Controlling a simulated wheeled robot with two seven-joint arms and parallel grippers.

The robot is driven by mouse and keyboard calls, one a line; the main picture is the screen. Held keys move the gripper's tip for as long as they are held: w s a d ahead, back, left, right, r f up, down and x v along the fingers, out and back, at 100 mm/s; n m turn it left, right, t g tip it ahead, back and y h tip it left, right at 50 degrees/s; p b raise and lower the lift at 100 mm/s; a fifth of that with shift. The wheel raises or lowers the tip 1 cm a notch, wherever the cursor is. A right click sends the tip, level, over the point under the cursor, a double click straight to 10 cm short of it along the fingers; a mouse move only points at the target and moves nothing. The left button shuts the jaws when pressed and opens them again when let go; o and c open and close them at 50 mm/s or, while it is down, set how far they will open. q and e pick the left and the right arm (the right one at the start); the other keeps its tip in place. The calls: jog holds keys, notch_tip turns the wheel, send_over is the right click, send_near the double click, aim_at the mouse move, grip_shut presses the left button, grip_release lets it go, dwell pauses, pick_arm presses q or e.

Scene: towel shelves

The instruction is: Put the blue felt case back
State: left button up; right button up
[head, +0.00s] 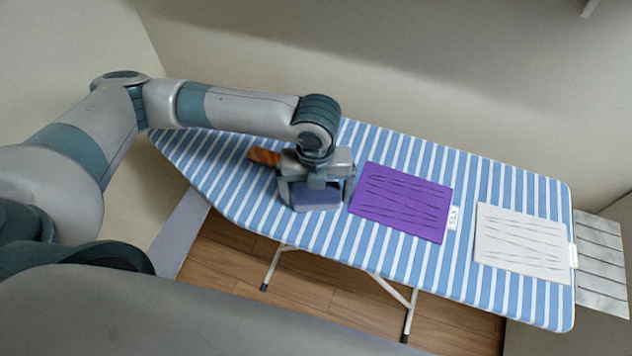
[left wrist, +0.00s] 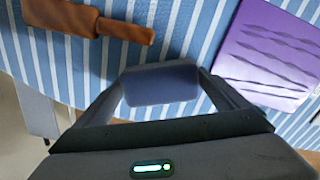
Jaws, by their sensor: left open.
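The blue felt case (head: 316,198) is a small dark-blue rectangular piece at the near side of the striped ironing board, partly hidden by my gripper in the head view. In the left wrist view the case (left wrist: 160,86) shows between the fingertips. My left gripper (head: 318,192) is open and points down over the case, one finger on each side of it. I cannot tell whether the fingers touch it. My right gripper is in neither view.
The blue-and-white ironing board (head: 240,200) also bears a brown wooden brush-like tool (head: 263,157) behind the gripper, a folded purple towel (head: 402,202) close to its right and a white towel (head: 522,243) farther right. A grey slatted surface (head: 600,262) adjoins the right end.

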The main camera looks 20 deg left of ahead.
aim_at(316, 191)
pick_arm(q)
jog(key=shift+r, duration=0.55)
notch_tip(316, 191, up, 10)
jog(key=b, duration=0.3)
jog(key=shift+r, duration=0.55)
jog(key=shift+r, duration=0.1)
